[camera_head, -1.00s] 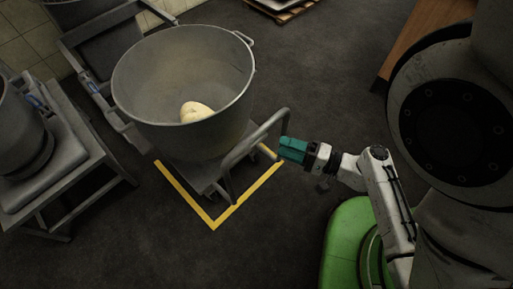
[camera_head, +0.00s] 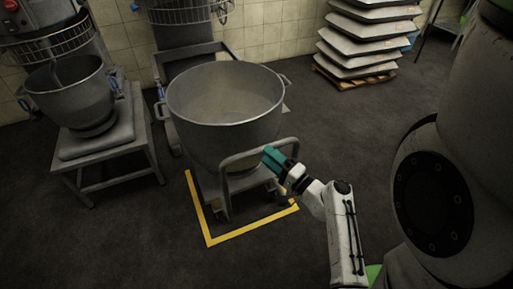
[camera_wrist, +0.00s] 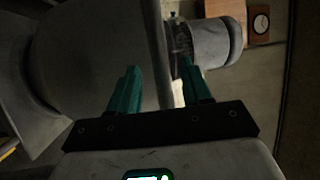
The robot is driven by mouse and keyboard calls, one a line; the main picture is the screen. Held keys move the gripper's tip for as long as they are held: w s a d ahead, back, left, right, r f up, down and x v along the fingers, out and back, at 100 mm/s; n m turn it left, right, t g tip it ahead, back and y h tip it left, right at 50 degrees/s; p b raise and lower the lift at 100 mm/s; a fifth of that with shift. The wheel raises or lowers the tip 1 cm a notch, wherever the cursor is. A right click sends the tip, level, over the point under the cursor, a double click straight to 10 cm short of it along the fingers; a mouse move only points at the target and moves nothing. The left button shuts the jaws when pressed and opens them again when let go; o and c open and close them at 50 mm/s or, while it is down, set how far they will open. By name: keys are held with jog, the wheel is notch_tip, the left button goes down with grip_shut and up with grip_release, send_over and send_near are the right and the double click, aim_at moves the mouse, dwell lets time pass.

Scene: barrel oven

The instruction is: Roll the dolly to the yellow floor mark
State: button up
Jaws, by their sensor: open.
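The dolly (camera_head: 240,183) carries a large grey mixing bowl (camera_head: 222,125) and has a grey tube push handle (camera_head: 232,157) on its near side. The yellow floor mark (camera_head: 206,222) shows as an angled line on the dark floor, along the dolly's left and near sides. The dolly's near wheels stand just inside its corner; its far side is hidden by the bowl. My gripper (camera_head: 268,154), with green fingers, is at the top right of the handle.
A mixer with a smaller bowl (camera_head: 72,95) on a grey stand (camera_head: 115,150) is at the left. Another machine (camera_head: 185,40) stands behind the dolly. Stacked trays (camera_head: 365,40) sit on a wooden pallet (camera_head: 352,82) at the back. The floor at right is clear.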

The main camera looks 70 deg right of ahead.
aim_at(238, 157)
jog(key=x, duration=0.6)
grip_shut()
dwell(0.4)
